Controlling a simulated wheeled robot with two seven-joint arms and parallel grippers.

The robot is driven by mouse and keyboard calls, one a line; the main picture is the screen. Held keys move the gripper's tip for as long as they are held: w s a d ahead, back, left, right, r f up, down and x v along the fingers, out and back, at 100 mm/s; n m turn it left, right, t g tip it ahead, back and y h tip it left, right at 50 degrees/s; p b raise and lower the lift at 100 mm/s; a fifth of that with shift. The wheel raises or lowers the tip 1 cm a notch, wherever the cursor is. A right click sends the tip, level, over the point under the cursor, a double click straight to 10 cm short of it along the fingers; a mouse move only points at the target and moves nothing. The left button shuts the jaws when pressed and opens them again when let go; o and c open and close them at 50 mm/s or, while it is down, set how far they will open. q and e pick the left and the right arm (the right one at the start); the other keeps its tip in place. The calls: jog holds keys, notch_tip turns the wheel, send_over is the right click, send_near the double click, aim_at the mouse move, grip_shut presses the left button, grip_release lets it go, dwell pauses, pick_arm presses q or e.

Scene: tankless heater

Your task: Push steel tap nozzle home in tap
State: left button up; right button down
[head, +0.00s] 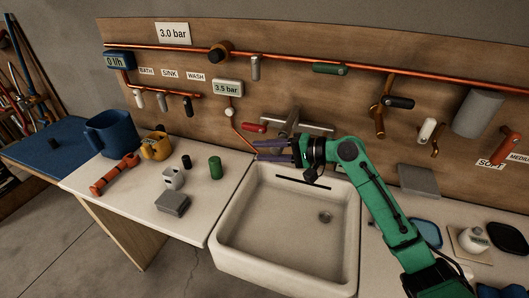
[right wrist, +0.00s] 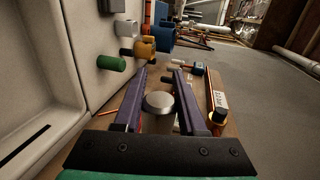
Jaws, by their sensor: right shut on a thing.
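My right gripper (head: 259,150) is above the back edge of the sink, its purple fingers pointing left. In the right wrist view the fingers (right wrist: 160,80) are on either side of a round steel piece, which looks like the steel tap nozzle (right wrist: 160,104). The gripper is shut on it. The steel tap (head: 297,124) is on the wooden wall just behind the gripper. The gripper and wrist cover its lower part, so I cannot tell how the nozzle sits in it. My left gripper is not in view.
The white sink (head: 235,235) lies below the gripper. A red-handled valve (head: 254,128) is close behind the fingers. The left counter holds a green cylinder (head: 215,168), a grey block (head: 173,203) and mugs. A grey box (head: 418,180) stands to the right.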

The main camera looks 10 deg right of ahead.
jog(key=shift+w+d, duration=0.55)
jog(key=shift+w, duration=0.35)
jog(key=shift+c, duration=2)
grip_release()
jog(key=b+v, duration=0.5)
jog(key=v, duration=0.9)
jog(key=shift+s+d+b, duration=0.2)
jog(key=shift+s+b, duration=0.05)
jog(key=shift+b, duration=0.05)
